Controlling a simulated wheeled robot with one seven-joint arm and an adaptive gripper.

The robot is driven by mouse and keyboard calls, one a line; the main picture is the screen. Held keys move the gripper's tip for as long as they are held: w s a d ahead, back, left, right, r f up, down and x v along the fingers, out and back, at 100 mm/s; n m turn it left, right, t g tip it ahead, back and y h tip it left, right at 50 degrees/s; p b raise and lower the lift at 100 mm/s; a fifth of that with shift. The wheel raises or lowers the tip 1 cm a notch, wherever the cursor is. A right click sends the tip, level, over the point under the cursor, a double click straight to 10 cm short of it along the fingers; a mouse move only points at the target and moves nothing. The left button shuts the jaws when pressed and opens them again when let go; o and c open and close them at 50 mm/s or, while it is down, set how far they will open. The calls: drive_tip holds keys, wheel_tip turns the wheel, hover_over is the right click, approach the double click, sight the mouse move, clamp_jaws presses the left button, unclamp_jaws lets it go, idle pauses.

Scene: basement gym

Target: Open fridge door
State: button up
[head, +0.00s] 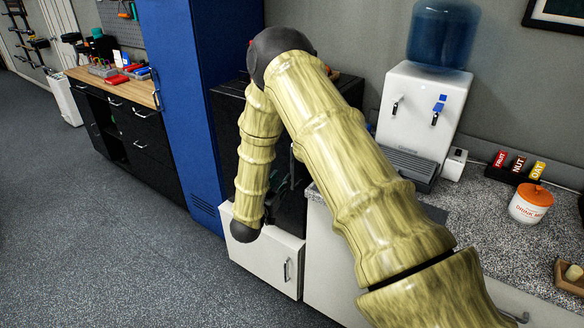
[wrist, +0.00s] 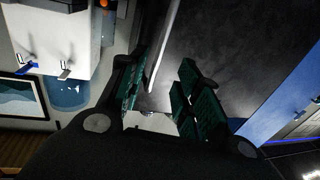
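The fridge is a black unit (head: 228,102) between the blue locker and the water dispenser in the head view. My arm covers most of its front, so I cannot tell there whether its door is shut. In the wrist view the dark door surface (wrist: 225,50) fills the upper middle. A long pale metal bar (wrist: 164,45), which looks like the door handle, runs down along it. My gripper (wrist: 160,100) is open, with green pads on its fingers. The bar's lower end shows between the fingers, closer to the left finger; I cannot tell if they touch.
A white cabinet (head: 270,262) with a handle stands below the fridge. The blue locker (head: 196,90) is on the left. The grey floor (head: 100,220) at left is clear.

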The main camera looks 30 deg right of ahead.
sight(292, 167)
drive_tip(key=p+x, duration=0.3)
drive_tip(key=x, duration=0.7)
drive_tip(key=shift+w+d, duration=0.15)
drive_tip(key=shift+d, duration=0.1)
clamp_jaws()
